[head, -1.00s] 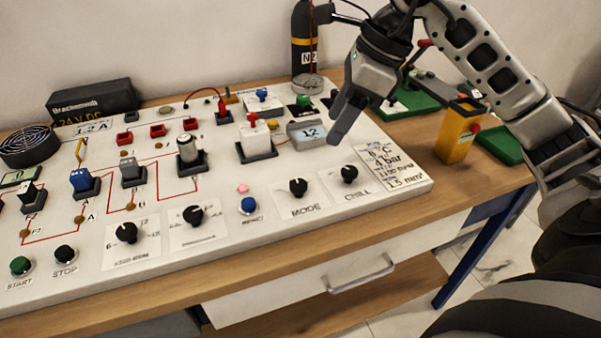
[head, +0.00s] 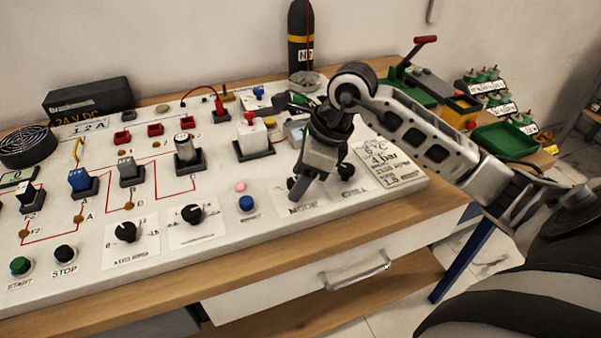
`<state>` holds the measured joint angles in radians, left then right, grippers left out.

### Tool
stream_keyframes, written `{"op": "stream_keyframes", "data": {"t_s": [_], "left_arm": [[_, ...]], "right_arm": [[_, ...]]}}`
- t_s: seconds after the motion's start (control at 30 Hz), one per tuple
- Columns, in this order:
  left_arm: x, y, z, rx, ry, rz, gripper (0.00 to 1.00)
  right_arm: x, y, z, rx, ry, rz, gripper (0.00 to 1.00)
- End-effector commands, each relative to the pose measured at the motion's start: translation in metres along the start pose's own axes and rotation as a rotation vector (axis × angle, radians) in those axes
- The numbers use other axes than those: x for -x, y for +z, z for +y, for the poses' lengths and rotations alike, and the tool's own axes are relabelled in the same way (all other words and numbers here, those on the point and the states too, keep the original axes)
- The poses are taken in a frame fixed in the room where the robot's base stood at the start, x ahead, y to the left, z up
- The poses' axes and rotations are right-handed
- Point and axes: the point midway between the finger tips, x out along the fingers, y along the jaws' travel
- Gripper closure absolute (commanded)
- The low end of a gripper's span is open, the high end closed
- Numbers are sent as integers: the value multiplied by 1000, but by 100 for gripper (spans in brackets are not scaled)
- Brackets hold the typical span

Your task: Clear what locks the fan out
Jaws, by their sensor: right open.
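The fan (head: 27,146) sits at the far left back of the white rig board, behind a small display (head: 17,178) that seems to read 0. A pink lamp (head: 240,187) sits above the blue reset button (head: 246,204). The green START button (head: 20,266) and black STOP button (head: 65,254) are at the front left. Two dial knobs (head: 125,231) (head: 192,214) are at the front. My left gripper is out of view.
Plug-in modules, blue (head: 82,183), grey (head: 130,173), a silver cylinder (head: 185,152) and a white block with a red top (head: 253,138), stand on the board. A black gas bottle (head: 301,45) stands behind. Green trays (head: 505,140) lie at right.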

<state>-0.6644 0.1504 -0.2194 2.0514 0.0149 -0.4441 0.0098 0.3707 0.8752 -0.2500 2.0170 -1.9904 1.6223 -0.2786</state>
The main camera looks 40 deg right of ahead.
Motion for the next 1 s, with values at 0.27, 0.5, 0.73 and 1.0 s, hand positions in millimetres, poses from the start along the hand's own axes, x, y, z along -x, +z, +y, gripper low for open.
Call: {"op": "stream_keyframes", "data": {"t_s": [0.27, 0.5, 0.73, 1.0], "left_arm": [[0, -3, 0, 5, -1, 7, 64], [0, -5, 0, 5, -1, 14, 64], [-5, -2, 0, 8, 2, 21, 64], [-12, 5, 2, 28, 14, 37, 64]], "right_arm": [[0, 0, 0, 0, 0, 0, 92], [0, 0, 0, 9, 2, 0, 92], [-1, -1, -2, 79, 30, 0, 92], [-2, 0, -4, 268, 107, -2, 92]]}}
